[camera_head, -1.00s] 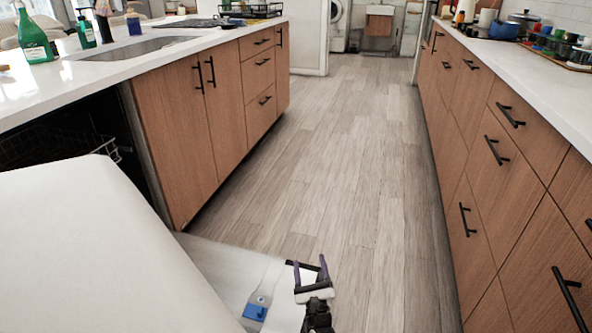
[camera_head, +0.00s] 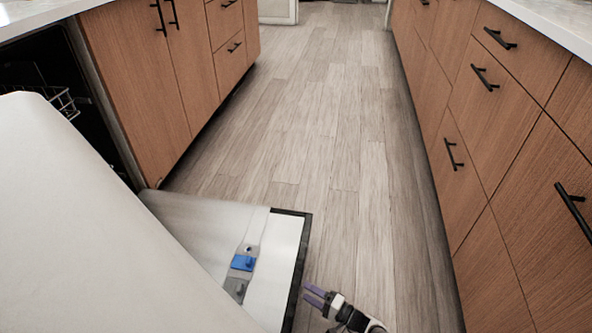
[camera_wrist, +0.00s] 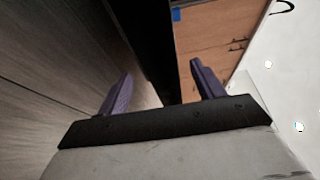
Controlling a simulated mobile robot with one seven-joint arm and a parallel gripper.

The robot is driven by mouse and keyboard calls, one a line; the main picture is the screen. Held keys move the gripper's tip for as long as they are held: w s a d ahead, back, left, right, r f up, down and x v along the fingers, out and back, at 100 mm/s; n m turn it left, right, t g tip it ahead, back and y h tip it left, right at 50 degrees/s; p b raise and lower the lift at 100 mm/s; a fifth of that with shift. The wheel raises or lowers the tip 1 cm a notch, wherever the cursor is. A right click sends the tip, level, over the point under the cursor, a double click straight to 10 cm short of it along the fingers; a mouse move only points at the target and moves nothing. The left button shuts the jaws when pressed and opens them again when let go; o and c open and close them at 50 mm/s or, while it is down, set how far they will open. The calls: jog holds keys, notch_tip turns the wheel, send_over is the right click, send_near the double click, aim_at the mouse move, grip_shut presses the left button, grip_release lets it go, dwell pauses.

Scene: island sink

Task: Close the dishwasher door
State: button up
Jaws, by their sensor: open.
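The dishwasher door (camera_head: 272,277) is folded down open on the left in the head view, its pale inner face up with a blue dispenser latch (camera_head: 242,263) and a dark edge along its right side. The open dishwasher cavity (camera_head: 45,75) shows a wire rack, partly hidden by a large white part in front. My gripper (camera_head: 313,294) is open and empty, just right of the door's dark edge, low over the floor. In the wrist view, my gripper's two purple fingers (camera_wrist: 163,88) are apart, and a dark edge (camera_wrist: 150,45) runs in the background between them.
Wooden cabinets with black handles (camera_head: 160,80) stand left beyond the dishwasher. A row of wooden drawers (camera_head: 480,130) lines the right side. The wood floor (camera_head: 320,130) between them is clear.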

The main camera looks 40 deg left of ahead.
aim_at(296, 285)
jog(key=a, duration=0.4)
jog(key=s+a+b, duration=0.1)
jog(key=shift+a, duration=0.4)
jog(key=shift+c, duration=0.5)
